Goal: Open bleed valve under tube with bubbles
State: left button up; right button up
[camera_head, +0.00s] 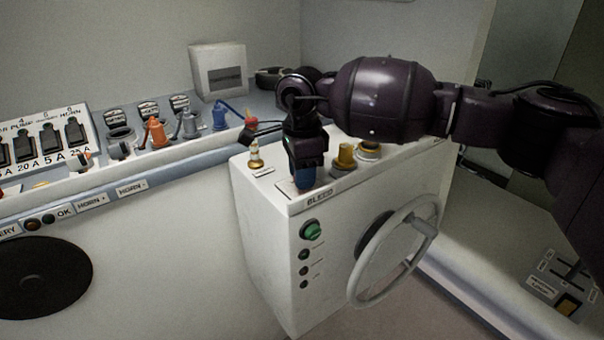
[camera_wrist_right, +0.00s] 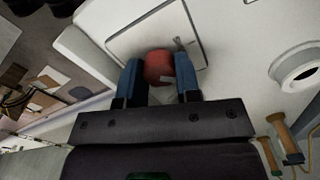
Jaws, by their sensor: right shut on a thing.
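The white console (camera_head: 268,240) carries a "BLEED" label (camera_head: 320,199) on its front top edge. My right gripper (camera_head: 304,180) points down at the console top just behind that label. In the right wrist view, its blue fingers (camera_wrist_right: 160,75) are shut on a red rounded knob (camera_wrist_right: 159,66), which sits over a pale outlined plate. The fingers hide this knob in the head view. Brass fittings stand on the console top, one to the left (camera_head: 255,156) and two to the right of the gripper (camera_head: 345,157). I cannot make out a tube with bubbles. My left gripper is not in view.
A grey handwheel (camera_head: 394,252) and a green button (camera_head: 312,230) are on the console front. A shelf at the left holds a switch panel (camera_head: 45,143) and orange and blue connectors (camera_head: 156,133). A white box (camera_head: 218,70) stands behind. My right arm spans the upper right.

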jog(key=m, duration=0.5)
jog(key=shift+m, duration=2.2)
jog(key=o, duration=0.9)
jog(key=shift+r, duration=0.1)
jog(key=shift+r, duration=5.35)
